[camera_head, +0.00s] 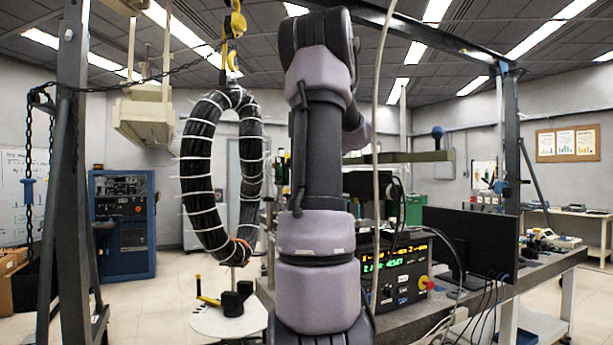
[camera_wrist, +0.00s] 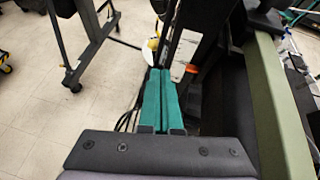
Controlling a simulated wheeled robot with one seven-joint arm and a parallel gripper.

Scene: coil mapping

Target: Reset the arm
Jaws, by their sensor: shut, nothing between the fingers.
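My arm rises through the middle of the head view, with its upper part bent near the ceiling beam; its gripper is hidden there. In the wrist view my gripper (camera_wrist: 160,72) shows two green finger pads side by side, shut with nothing between them. A large black coil (camera_head: 203,170) with white ties hangs upright from a yellow hook (camera_head: 234,25), left of my arm in the head view. It is apart from my arm.
A bench holds a control box (camera_head: 397,277) with a lit display and a dark monitor (camera_head: 470,240) on the right. A white round stand (camera_head: 228,318) is below the coil. A dark gantry post (camera_head: 70,170) stands left. A green beam (camera_wrist: 275,110) runs close beside my gripper.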

